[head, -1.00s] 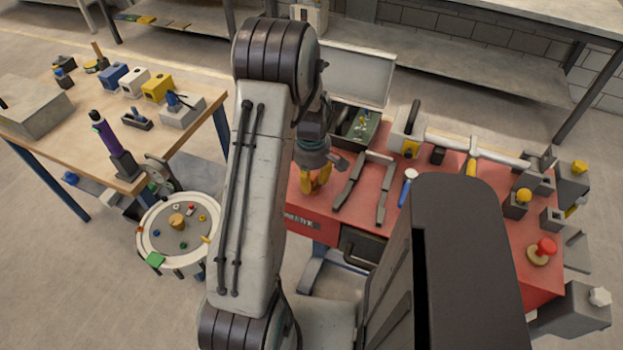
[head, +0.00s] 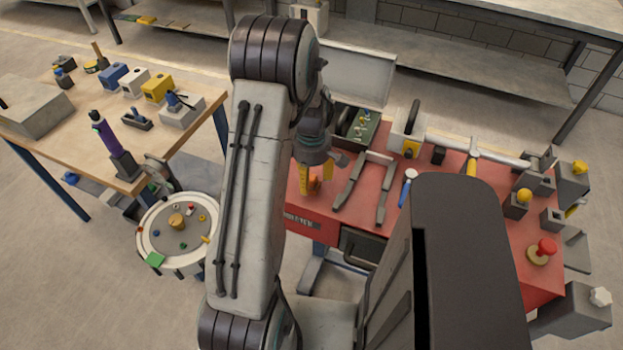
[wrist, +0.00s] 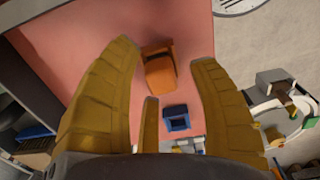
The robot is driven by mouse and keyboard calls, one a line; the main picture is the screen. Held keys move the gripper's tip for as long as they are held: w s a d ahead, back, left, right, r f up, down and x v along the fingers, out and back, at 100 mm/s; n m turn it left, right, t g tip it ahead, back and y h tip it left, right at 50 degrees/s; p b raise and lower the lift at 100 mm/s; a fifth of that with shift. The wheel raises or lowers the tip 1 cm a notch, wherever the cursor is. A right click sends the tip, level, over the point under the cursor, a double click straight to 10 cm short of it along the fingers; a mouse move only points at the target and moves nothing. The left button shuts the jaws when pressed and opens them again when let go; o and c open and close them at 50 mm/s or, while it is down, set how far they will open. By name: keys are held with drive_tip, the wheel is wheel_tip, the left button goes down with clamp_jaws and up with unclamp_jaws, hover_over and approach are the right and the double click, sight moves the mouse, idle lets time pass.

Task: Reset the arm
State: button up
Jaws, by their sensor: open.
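My gripper (head: 315,182) has yellow fingers that point down over the left end of the red workbench (head: 345,213). In the wrist view my gripper (wrist: 164,54) is open, with its fingers spread apart and nothing clamped between them. An orange block (wrist: 160,72) lies on the red surface, seen between the fingers; whether they touch it cannot be told. A small blue block (wrist: 177,118) also lies there, nearer the bottom of the wrist view. My arm hides part of the bench's left side in the head view.
A grey two-pronged tool (head: 386,190) and a blue-handled tool (head: 406,188) lie right of my gripper.

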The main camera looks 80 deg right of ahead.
drive_tip(key=shift+r, duration=3.15)
drive_tip(key=m, duration=0.5)
drive_tip(key=shift+a, duration=0.2)
drive_tip(key=a+m, duration=0.2)
drive_tip(key=a+f+m+y, duration=0.1)
drive_tip(key=a+m, duration=0.1)
drive_tip(key=a+f+m+y, duration=0.1)
drive_tip(key=a+m, duration=0.1)
drive_tip(key=shift+w, duration=0.25)
drive_tip(key=w+a+r+n+t, duration=0.1)
drive_tip(key=w+a+r+n, duration=0.3)
drive_tip(key=a, duration=0.7)
drive_tip(key=w+a+r+n+t+h, duration=0.1)
drive_tip(key=w+a+r+n, duration=0.4)
drive_tip(key=w+a, duration=0.4)
drive_tip(key=w+a+r+n+t+h, duration=0.1)
drive_tip(key=w+a+r+n, duration=0.3)
drive_tip(key=a, duration=0.9)
drive_tip(key=shift+w+a+r+n+t, duration=0.35)
drive_tip(key=shift+w+r, duration=0.5)
drive_tip(key=shift+w, duration=0.9)
drive_tip(key=shift+d, duration=0.15)
